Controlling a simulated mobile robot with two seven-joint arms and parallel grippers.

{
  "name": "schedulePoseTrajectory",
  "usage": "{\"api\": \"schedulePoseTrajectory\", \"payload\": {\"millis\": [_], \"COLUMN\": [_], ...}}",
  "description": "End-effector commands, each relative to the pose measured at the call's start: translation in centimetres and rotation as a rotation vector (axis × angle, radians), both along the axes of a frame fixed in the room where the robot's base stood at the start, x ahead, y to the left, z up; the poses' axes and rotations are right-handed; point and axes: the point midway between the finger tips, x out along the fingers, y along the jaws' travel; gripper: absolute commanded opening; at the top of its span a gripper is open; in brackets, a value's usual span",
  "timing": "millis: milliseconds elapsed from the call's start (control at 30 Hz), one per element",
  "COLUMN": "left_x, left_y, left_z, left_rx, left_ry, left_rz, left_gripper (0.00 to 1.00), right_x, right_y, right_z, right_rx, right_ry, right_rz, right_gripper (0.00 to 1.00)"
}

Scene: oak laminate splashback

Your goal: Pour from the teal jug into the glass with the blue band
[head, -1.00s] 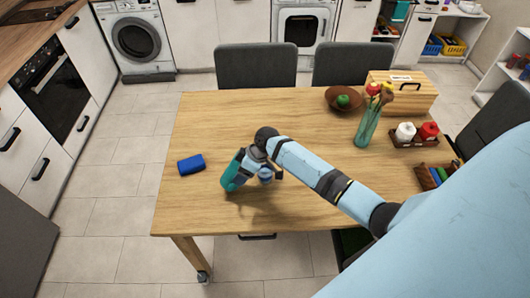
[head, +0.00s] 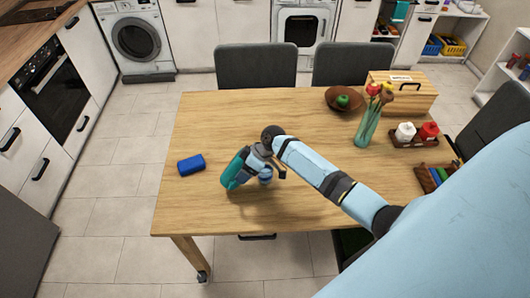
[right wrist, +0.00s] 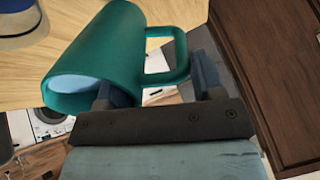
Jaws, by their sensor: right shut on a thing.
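The teal jug (head: 235,169) is held tilted above the front part of the table. My right gripper (head: 262,160) is shut on its handle. In the right wrist view the jug (right wrist: 105,55) lies well over on its side, with pale blue showing inside its mouth, and its handle passes between the fingers of the gripper (right wrist: 160,88). The glass with the blue band (right wrist: 18,27) is cut off at the top left corner of that view. In the head view a small bluish round shape (head: 266,177), probably the glass, shows partly behind my gripper. No stream is visible. My left gripper is out of view.
A blue block-like item (head: 191,165) lies left on the table. At the right are a vase with flowers (head: 367,125), a brown bowl (head: 338,101), a wooden box (head: 415,92) and a tray of jars (head: 410,142). The table's front left is clear.

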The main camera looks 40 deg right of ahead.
Motion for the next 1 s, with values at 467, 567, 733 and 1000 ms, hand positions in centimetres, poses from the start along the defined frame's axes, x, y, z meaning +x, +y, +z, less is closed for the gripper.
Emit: {"api": "schedulePoseTrajectory", "payload": {"millis": [467, 567, 733, 1000], "left_x": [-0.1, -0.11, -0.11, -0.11], "left_y": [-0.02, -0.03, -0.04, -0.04], "left_z": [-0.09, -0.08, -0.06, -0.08], "left_rx": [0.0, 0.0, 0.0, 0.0], "left_ry": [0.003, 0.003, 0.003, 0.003], "left_rz": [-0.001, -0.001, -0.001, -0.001], "left_gripper": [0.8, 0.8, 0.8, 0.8], "right_x": [-0.04, -0.06, -0.09, -0.13], "right_y": [-0.23, -0.32, -0.42, -0.53], "right_z": [0.35, 0.42, 0.54, 0.64], "right_rx": [0.04, 0.05, 0.063, 0.082], "right_ry": [-0.013, -0.015, -0.021, -0.026], "right_rz": [0.0, -0.001, -0.001, -0.001], "right_gripper": [0.11, 0.11, 0.11, 0.11]}}
